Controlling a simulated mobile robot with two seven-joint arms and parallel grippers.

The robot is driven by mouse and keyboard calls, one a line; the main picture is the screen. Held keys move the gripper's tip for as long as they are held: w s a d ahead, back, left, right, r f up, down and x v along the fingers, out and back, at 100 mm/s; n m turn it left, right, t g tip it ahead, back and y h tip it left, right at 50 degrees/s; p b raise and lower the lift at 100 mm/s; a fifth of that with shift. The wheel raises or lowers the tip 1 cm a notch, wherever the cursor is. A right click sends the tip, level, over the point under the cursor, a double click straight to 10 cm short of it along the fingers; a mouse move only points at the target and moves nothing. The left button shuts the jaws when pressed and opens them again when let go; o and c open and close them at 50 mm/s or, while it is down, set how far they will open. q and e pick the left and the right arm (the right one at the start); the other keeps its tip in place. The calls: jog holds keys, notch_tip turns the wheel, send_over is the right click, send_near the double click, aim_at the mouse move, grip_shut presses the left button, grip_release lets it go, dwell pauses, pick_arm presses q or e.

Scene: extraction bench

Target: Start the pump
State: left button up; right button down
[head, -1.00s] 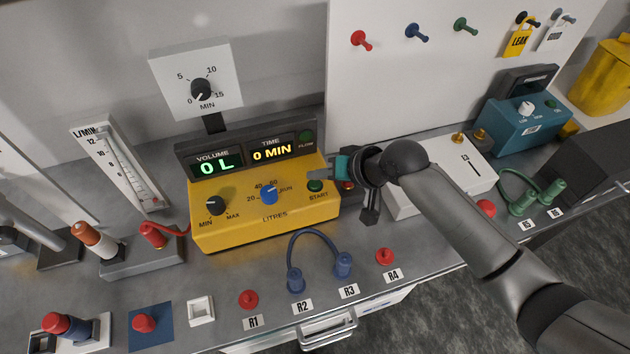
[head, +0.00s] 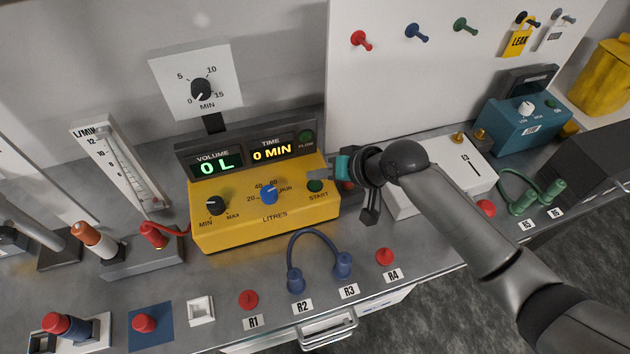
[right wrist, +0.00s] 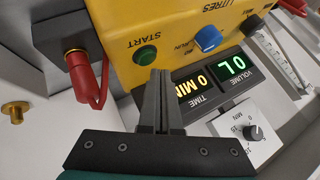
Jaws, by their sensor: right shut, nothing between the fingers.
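The yellow pump box (head: 235,233) stands mid-bench, with a green START button (head: 315,186) at the right of its top panel. The button also shows in the right wrist view (right wrist: 145,56). The VOLUME display (head: 216,164) reads 0 L and the TIME display (head: 271,149) reads 0 MIN. The FLOW lamp (head: 306,137) looks dark green. The blue litres knob (head: 269,194) sits left of the button. My right gripper (right wrist: 152,76) is shut and empty, its fingertips close to the button; I cannot tell whether they touch. My left gripper is not in view.
A white box (head: 455,170) with brass terminals stands to the right. A blue looped lead (head: 315,235) and red plugs stand along the front edge. A timer dial (head: 201,88) rises behind the pump.

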aim_at(319, 187)
jog(key=shift+f, duration=0.15)
jog(key=shift+f, duration=0.25)
jog(key=shift+f, duration=0.45)
dwell(0.5)
dwell(0.3)
jog(key=shift+r+p, duration=0.9)
notch_tip(319, 187, up, 5)
jog(key=p, duration=0.5)
jog(key=shift+p, duration=0.35)
